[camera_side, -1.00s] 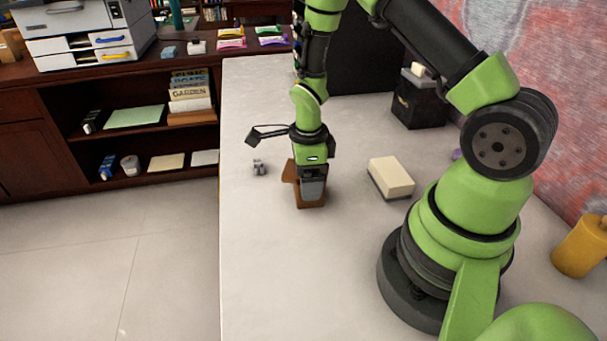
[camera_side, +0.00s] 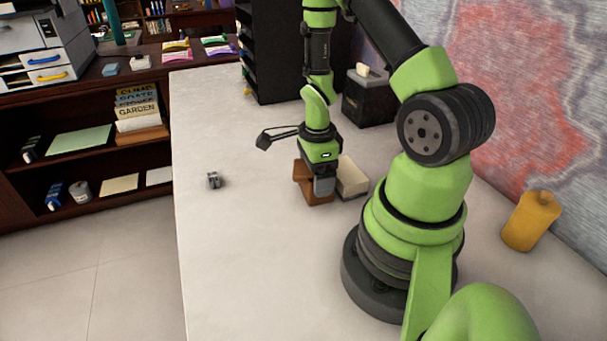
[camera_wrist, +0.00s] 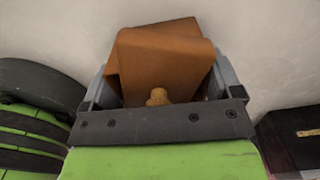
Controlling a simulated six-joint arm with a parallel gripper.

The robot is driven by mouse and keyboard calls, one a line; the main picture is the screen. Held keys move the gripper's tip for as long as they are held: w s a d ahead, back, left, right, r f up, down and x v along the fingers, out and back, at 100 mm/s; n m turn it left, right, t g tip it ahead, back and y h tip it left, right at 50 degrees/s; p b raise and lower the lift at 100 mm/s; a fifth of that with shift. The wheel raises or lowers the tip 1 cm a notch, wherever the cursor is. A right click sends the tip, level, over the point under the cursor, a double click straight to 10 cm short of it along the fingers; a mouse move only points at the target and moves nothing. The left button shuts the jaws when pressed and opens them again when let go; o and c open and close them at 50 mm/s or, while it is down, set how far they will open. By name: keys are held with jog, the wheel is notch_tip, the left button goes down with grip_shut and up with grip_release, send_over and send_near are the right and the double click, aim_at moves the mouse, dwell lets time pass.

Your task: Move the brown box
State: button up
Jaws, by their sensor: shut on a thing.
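The brown box (camera_side: 304,180) is at the middle of the pale desktop in the side view, beside a cream block (camera_side: 351,178). My gripper (camera_side: 322,190) points down and is shut on the brown box. In the wrist view the brown box (camera_wrist: 165,62) fills the space between the two grey fingers of my gripper (camera_wrist: 162,85). A small tan lump (camera_wrist: 158,97) shows at its near side. I cannot tell whether the box touches the desktop or the cream block.
A small grey object (camera_side: 213,180) lies to the left on the desktop (camera_side: 250,270). A black tissue box (camera_side: 369,97) and a black shelf rack (camera_side: 270,60) stand at the back. A yellow bottle (camera_side: 531,221) is at the right. The front left of the desktop is clear.

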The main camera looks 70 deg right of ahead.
jog(key=shift+s+d, duration=0.2)
jog(key=shift+s, duration=0.05)
jog(key=o, duration=0.8)
notch_tip(320, 180, up, 10)
dwell(0.6)
